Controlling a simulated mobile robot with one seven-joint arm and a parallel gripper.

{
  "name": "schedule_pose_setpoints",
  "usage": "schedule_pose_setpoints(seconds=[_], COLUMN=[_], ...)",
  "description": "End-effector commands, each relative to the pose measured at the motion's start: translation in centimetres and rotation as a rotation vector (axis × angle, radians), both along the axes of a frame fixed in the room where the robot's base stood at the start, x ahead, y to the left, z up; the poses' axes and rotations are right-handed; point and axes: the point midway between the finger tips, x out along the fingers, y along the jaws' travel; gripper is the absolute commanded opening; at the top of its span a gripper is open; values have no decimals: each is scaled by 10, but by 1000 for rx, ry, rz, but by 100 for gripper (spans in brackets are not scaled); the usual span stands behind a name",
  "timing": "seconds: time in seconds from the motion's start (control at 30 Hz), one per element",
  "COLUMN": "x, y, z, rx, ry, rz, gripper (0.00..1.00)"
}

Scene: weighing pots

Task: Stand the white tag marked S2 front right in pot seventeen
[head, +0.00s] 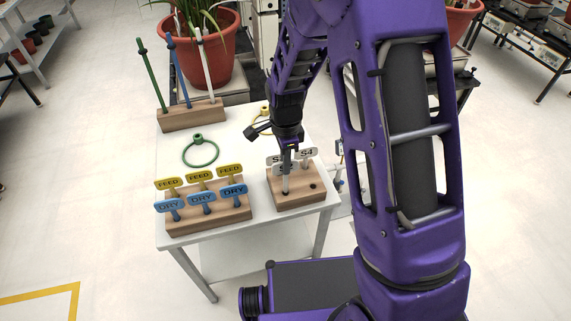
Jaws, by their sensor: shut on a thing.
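My gripper (287,148) is over the small wooden block (292,203) at the table's right front. It is shut on a white tag (285,178), whose stem points down at the block. I cannot tell whether the stem's foot is still in a hole. The tag's marking is mostly hidden by the gripper, so I cannot read it fully. Another white tag marked S4 (308,153) stands just to the right in the block. A large terracotta pot (215,60) with a leafy plant stands behind the table; no pot number is readable.
A wooden block (212,217) to the left holds yellow FEED tags (199,174) and blue DRY tags (202,198). A rear block (193,114) holds tall green, blue and white sticks. A green ring (200,163) lies on the table. Another terracotta pot (462,18) is at upper right.

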Motion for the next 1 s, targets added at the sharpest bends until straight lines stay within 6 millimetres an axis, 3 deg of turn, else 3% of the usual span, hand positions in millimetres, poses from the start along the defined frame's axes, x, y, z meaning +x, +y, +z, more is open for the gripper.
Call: schedule_pose_setpoints(seconds=[0.5, 1.0], x=[0, 1], y=[0, -5], z=[34, 39], rx=[0, 0], ry=[-1, -1], rz=[-1, 60], gripper=[0, 0])
